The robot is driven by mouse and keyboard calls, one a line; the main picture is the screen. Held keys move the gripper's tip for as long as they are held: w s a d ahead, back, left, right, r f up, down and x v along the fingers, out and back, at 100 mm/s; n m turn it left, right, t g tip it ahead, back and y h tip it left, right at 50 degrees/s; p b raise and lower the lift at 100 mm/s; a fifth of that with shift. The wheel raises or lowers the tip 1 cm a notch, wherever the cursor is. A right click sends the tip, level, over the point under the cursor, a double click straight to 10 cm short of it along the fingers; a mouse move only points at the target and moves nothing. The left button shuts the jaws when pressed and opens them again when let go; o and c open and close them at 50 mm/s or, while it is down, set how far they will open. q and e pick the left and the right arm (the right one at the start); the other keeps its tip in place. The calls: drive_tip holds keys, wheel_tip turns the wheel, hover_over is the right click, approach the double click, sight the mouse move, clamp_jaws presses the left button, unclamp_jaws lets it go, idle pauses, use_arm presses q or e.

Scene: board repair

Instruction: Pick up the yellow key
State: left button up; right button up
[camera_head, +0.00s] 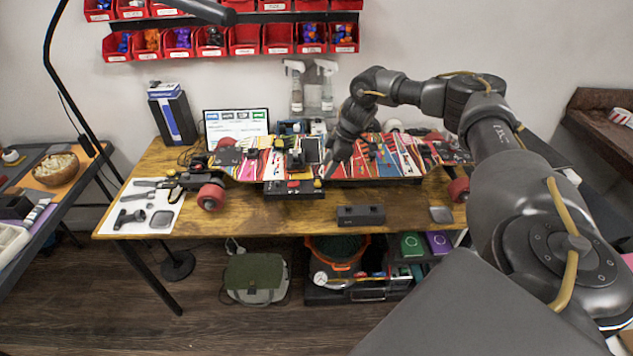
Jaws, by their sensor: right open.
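A small yellow piece (317,183) shows at the right end of a low black box (287,192), near a red piece (293,185). It is too small to tell for sure that it is the yellow key. Another small yellow spot (278,142) shows farther back among the parts on the board. My right gripper (330,172) is open and points down just above and behind the yellow piece, over the board (378,160). I see nothing between its fingers, though they are small and dark here. My left gripper is out of view.
The board with red wheels (211,196) lies across the wooden table (240,220). A dark block (360,215) lies near the front edge. Spray bottles (296,85) and a screen (236,126) stand behind. Tools lie on a white sheet (146,208) at left.

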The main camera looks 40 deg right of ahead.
sight(318, 182)
drive_tip(key=p+x, duration=0.2)
drive_tip(key=x, duration=0.3)
drive_tip(key=shift+w+a+f, duration=0.15)
drive_tip(key=shift+a, duration=0.05)
clamp_jaws()
idle(0.4)
